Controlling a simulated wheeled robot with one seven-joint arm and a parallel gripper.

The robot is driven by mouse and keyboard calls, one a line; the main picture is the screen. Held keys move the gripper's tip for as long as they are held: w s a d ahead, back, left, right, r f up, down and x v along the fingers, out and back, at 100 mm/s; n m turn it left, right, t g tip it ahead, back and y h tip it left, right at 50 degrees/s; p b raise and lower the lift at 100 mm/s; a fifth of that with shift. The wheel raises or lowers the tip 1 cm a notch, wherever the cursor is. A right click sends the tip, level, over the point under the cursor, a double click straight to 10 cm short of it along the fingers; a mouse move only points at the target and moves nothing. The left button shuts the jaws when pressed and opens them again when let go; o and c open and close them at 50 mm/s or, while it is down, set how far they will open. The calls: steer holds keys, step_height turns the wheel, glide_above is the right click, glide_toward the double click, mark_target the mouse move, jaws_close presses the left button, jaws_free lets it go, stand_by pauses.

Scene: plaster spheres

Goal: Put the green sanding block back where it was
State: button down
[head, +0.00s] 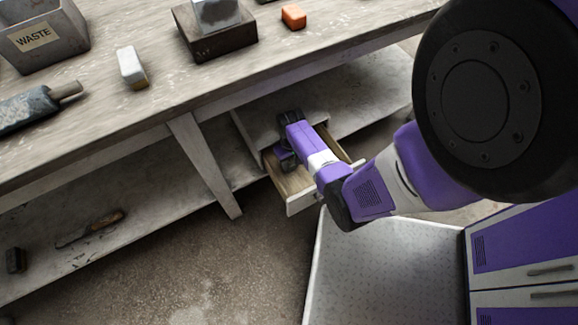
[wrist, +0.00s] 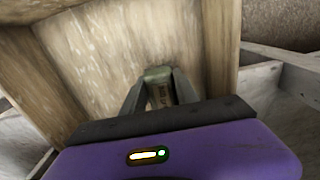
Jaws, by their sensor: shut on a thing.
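In the head view my gripper (head: 287,158) is down inside this drawer, under the bench top. The block is hidden there by my gripper and arm. I cannot tell whether the block touches the drawer floor.
The bench top (head: 180,80) holds a WASTE bin (head: 45,55), a white and yellow block (head: 131,68), an orange block (head: 293,17) and a dark block (head: 215,43) bearing a grey piece. A slanted bench leg (head: 203,165) stands left of the drawer. A brush-like tool (head: 90,228) lies on the lower shelf.

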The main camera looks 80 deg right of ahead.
mark_target(290, 164)
steer(key=shift+f, duration=0.55)
steer(key=shift+f, duration=0.1)
steer(key=shift+f, duration=0.1)
steer(key=c, duration=0.9)
jaws_free()
steer(key=shift+c, duration=0.2)
steer(key=shift+f+b, duration=0.1)
steer(key=shift+b, duration=0.3)
steer(key=r+p, duration=0.1)
steer(key=r, duration=0.1)
steer(key=r+p, duration=0.1)
steer(key=r, duration=0.2)
steer(key=r+p, duration=0.1)
steer(key=r, duration=0.2)
steer(key=shift+a, duration=0.25)
